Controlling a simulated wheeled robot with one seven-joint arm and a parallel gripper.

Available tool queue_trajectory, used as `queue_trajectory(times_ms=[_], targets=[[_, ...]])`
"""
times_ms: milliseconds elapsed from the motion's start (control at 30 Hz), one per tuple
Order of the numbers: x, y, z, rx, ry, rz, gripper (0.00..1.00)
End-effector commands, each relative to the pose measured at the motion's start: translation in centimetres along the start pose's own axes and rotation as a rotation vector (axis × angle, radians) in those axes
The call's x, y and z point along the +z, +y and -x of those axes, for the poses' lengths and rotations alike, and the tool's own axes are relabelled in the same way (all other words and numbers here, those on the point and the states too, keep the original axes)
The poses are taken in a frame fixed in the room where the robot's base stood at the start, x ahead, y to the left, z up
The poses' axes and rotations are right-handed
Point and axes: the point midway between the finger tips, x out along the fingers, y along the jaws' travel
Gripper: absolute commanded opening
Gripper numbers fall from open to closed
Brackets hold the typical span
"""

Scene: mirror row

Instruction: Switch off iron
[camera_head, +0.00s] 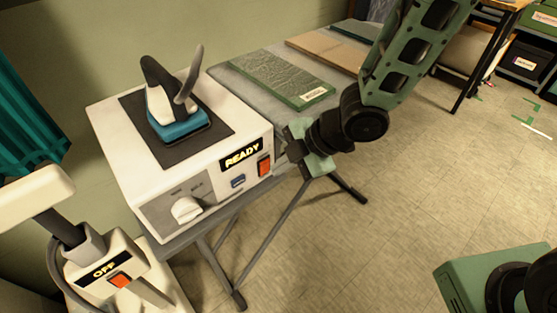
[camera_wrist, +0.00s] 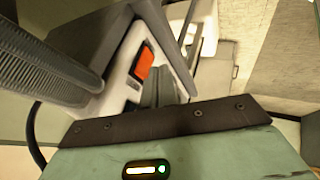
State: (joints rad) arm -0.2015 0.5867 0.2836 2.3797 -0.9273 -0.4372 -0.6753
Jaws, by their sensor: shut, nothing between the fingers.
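The iron (camera_head: 173,113), white with a blue sole and a dark handle, stands on a dark pad on top of a white base station (camera_head: 115,125). The station's front has a lit READY display (camera_head: 241,154), a red-orange rocker switch (camera_head: 264,165), a small blue button (camera_head: 238,181) and a white knob (camera_head: 186,209). My gripper (camera_head: 290,150) is shut and empty, close to the right of the rocker switch; contact cannot be told. In the wrist view an orange-red switch (camera_wrist: 143,63) on a white housing shows just beyond my gripper (camera_wrist: 166,90).
A second white device (camera_head: 105,262) with an OFF display and its own orange switch stands at lower left. The station rests on an ironing board (camera_head: 240,88) with folding legs. A green flat panel (camera_head: 272,78) lies behind it.

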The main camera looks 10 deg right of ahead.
Motion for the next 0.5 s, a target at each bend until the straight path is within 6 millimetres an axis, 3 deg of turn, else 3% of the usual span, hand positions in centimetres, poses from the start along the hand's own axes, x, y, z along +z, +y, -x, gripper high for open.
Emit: queue_trajectory(times_ms=[200,500], targets=[[-0.06,1.13,-0.42,-0.001,0.000,-0.001,0.00],[-0.05,1.17,-0.47,-0.001,0.000,-0.001,0.00]])
